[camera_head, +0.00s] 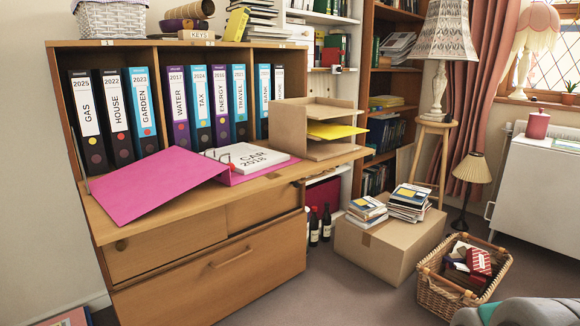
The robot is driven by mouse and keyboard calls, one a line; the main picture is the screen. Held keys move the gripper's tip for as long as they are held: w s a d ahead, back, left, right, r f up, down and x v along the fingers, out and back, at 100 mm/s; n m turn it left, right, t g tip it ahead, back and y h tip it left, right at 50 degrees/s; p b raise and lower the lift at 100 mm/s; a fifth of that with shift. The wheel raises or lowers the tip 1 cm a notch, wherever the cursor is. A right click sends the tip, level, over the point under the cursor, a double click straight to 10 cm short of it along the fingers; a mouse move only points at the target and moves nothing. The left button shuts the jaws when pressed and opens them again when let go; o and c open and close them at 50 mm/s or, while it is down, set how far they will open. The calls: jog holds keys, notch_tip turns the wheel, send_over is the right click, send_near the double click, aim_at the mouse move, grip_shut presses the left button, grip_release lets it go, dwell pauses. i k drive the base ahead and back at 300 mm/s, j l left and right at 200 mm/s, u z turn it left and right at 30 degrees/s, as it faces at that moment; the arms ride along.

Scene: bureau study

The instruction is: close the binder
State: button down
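A magenta binder (156,188) lies open on the fold-out desk of the wooden bureau. Its front cover is spread out to the left, tilted, with its free edge toward the front left of the desk. White papers (252,158) marked "CAR 2018" lie on its right half, with the metal rings at their left side. The spine stands between the cover and the papers.
Upright labelled binders (168,108) fill the bureau compartments behind. A wooden letter tray (318,130) with yellow paper stands close to the right of the open binder. A cardboard box (384,247) with books and a wicker basket (437,290) stand on the floor at right.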

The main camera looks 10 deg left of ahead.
aim_at(127, 193)
jog(key=u, duration=1.45)
